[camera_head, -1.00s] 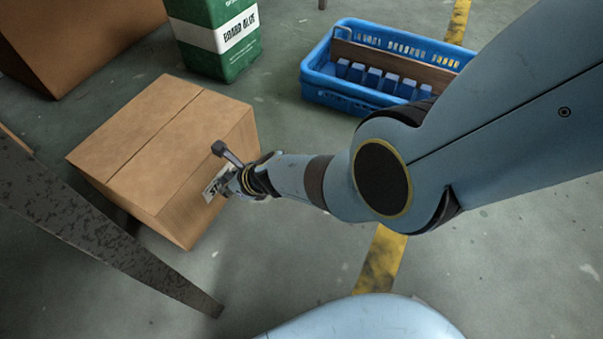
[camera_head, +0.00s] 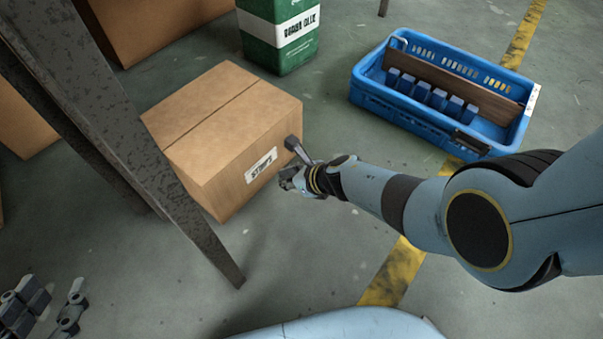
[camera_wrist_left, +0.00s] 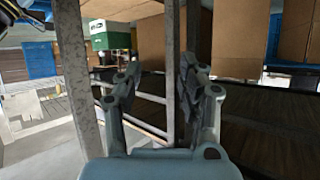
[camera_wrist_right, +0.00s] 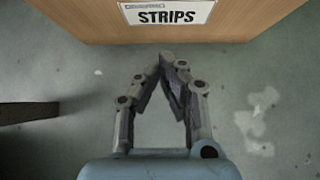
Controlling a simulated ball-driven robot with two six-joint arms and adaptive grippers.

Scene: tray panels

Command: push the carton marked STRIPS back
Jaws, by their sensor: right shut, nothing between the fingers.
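The brown carton marked STRIPS (camera_head: 205,125) stands on the floor left of centre in the head view. Its white label faces my right arm, and the labelled face (camera_wrist_right: 235,22) fills the top of the right wrist view. My right gripper (camera_head: 287,182) is just right of the label, close to that face. Its fingers are shut with nothing between them (camera_wrist_right: 168,62); I cannot tell whether they touch the carton. My left gripper (camera_head: 45,305) is at the lower left, away from the carton. Its fingers are open and empty in the left wrist view (camera_wrist_left: 157,80).
A dark metal leg (camera_head: 165,185) slants down in front of the carton's left side. A green BOARD GLUE container (camera_head: 278,50) stands behind it, and a larger brown box (camera_head: 160,25) further left. A blue crate (camera_head: 420,118) with a board and blue blocks is right. Floor between is clear.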

